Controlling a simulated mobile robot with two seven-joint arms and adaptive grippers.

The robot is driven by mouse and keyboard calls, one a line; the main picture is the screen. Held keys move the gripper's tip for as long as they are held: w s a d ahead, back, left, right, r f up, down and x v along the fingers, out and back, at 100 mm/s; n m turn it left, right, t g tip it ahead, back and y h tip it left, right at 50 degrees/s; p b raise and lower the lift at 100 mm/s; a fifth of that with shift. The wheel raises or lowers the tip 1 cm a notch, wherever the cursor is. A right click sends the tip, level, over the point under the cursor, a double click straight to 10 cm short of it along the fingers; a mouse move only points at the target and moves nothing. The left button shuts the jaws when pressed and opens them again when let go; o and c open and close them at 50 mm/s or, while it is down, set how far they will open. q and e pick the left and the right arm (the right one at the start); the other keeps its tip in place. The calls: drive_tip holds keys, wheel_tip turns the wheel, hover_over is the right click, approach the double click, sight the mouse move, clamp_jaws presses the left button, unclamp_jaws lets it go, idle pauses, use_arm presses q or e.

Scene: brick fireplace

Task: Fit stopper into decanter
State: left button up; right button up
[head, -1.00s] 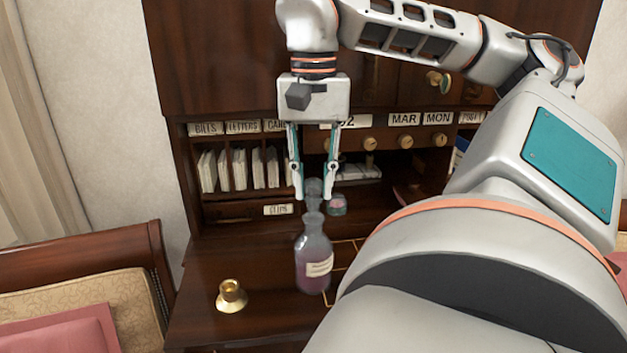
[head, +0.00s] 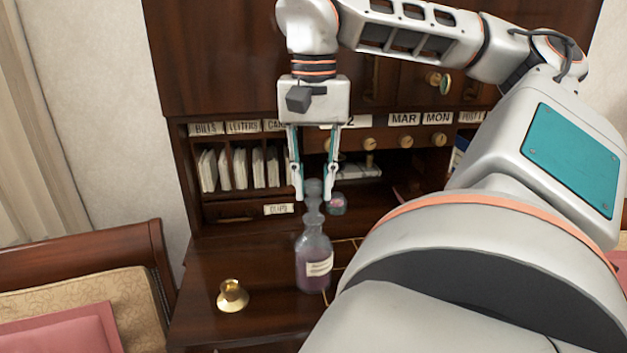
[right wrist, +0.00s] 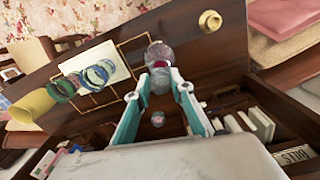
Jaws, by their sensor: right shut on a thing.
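The decanter (head: 313,262), a clear glass bottle with purple liquid and a pale label, stands upright on the desk. It also shows in the right wrist view (right wrist: 158,53), beyond the fingertips. My right gripper (head: 314,195) points down directly above it and is shut on the glass stopper (head: 313,188). The stopper also shows between the fingers in the right wrist view (right wrist: 160,80). It looks lined up over the decanter's neck. I cannot tell whether its lower end is inside the neck. My left gripper is not in view.
A brass candle holder (head: 232,296) stands left of the decanter. A small round glass item (head: 337,204) sits behind it to the right. Pigeonholes with envelopes (head: 240,168) and small drawers rise close behind the gripper.

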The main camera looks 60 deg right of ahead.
sight(314, 199)
drive_tip(key=shift+f, duration=0.3)
idle(0.5)
drive_tip(key=shift+f+b, duration=0.8)
drive_tip(key=shift+f, duration=0.6)
drive_tip(key=o, duration=1)
wheel_tip(314, 199, up, 12)
idle(0.4)
